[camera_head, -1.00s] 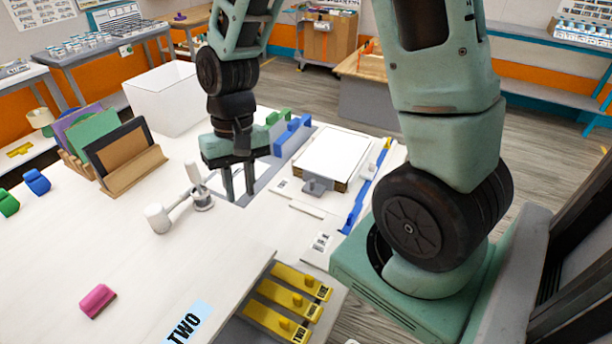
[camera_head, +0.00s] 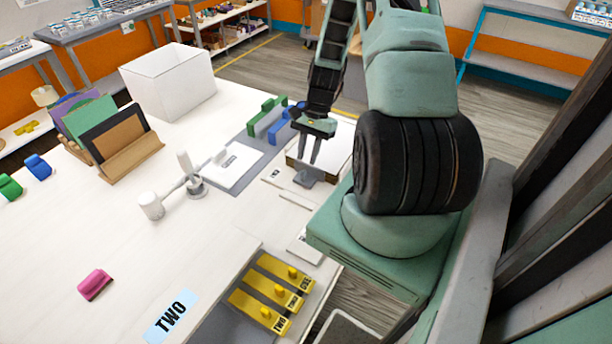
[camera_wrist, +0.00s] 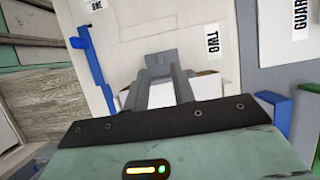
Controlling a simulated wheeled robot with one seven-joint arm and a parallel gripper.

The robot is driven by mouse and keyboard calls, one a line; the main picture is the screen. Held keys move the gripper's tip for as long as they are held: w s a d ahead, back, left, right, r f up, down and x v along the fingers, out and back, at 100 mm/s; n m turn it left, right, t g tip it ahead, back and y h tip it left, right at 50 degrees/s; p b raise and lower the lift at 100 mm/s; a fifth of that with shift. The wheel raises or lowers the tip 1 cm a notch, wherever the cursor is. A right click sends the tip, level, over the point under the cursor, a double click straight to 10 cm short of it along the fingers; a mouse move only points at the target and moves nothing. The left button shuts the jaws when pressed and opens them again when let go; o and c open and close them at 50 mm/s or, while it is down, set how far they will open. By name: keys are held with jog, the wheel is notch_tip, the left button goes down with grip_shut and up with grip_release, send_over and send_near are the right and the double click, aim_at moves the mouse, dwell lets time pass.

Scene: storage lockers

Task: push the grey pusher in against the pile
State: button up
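The grey pusher (camera_head: 310,176) is a small block with an upright plate at the near edge of the pile. It also shows in the wrist view (camera_wrist: 162,66), just beyond my fingertips. The pile (camera_head: 338,136) is a white-topped stack, partly covered by my gripper and arm. Its white edge shows beside my fingers in the wrist view (camera_wrist: 208,86). My gripper (camera_head: 314,160) points down over the pile's near part, close to the pusher. The two fingers are apart with nothing between them. I cannot tell whether a fingertip touches the pusher.
A labelled white card (camera_head: 232,166) and a white jointed tool (camera_head: 190,178) lie to the left. Yellow labelled pieces (camera_head: 270,292) sit in front. A white bin (camera_head: 170,85) stands at the back left.

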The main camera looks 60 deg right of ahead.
aim_at(303, 172)
jog(key=shift+b+x, duration=2.25)
jog(key=shift+x, duration=0.85)
grip_shut()
jog(key=shift+a, duration=0.1)
grip_release()
